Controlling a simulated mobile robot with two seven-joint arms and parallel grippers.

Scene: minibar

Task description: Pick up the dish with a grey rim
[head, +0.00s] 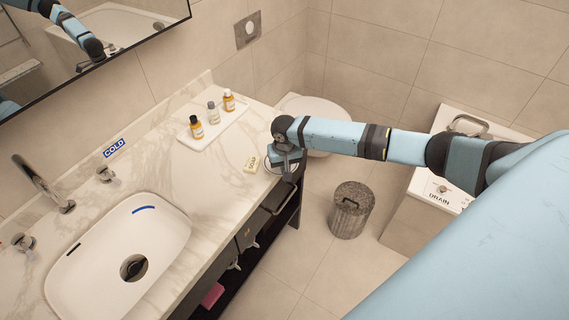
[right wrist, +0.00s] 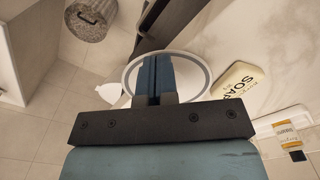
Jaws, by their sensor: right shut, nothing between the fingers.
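The round white dish with a grey rim (right wrist: 192,74) lies at the counter's front edge in the right wrist view. My fingers cover its middle. In the head view, my right gripper (head: 286,163) hides most of it. The right gripper, also in the right wrist view (right wrist: 156,62), is shut and empty, with its fingertips over the dish. I cannot tell whether they touch it. My left gripper is not in view.
A soap bar (head: 253,163) lies left of the gripper. A white tray (head: 219,127) with 3 small bottles stands behind. The sink (head: 170,235) is at left. A lidded bin (head: 352,209) stands on the floor. A toilet (head: 325,112) is beyond the counter.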

